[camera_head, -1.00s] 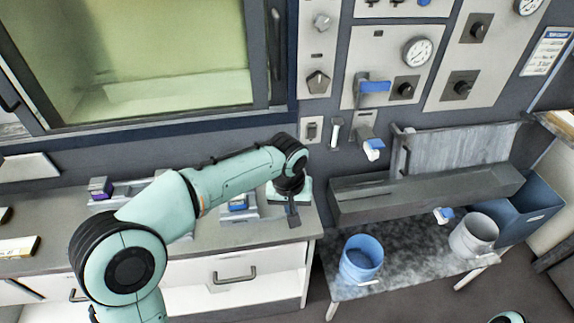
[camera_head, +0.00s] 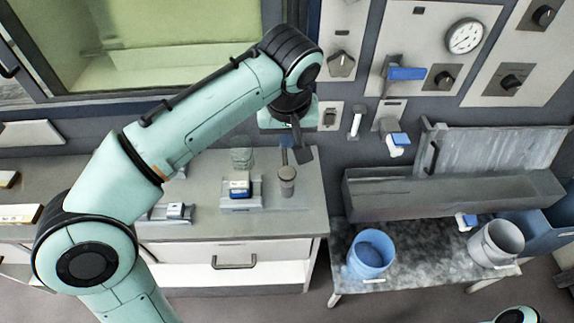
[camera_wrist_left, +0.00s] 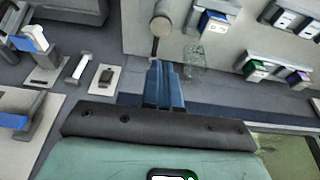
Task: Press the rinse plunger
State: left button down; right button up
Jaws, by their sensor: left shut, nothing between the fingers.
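A grey round-capped post (camera_head: 287,180), which looks like the rinse plunger, stands on the counter near its right end. In the left wrist view its pale cap (camera_wrist_left: 161,22) sits on a thin dark stem beyond the fingertips. My left gripper (camera_head: 293,152) is shut and empty, above and behind the post in the head view. Its blue fingers (camera_wrist_left: 162,78) are together in the wrist view and appear apart from the post. My right gripper is not in view.
A clear glass (camera_head: 242,160) and a blue-and-white block in a holder (camera_head: 240,190) stand left of the post. A wall panel with a gauge (camera_head: 464,36) and levers is behind. A blue bucket (camera_head: 370,254) stands on a low bench at right.

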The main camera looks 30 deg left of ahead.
pick_arm(q)
jog(key=b, duration=0.2)
send_over(286, 175)
notch_tip(286, 175, down, 11)
jog(key=shift+d+f, duration=0.1)
jog(key=shift+f, duration=0.8)
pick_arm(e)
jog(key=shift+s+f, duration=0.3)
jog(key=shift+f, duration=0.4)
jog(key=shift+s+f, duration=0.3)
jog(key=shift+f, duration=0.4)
pick_arm(q)
notch_tip(286, 175, down, 3)
jog(key=shift+s+f+b, duration=0.1)
jog(key=shift+b, duration=1.1)
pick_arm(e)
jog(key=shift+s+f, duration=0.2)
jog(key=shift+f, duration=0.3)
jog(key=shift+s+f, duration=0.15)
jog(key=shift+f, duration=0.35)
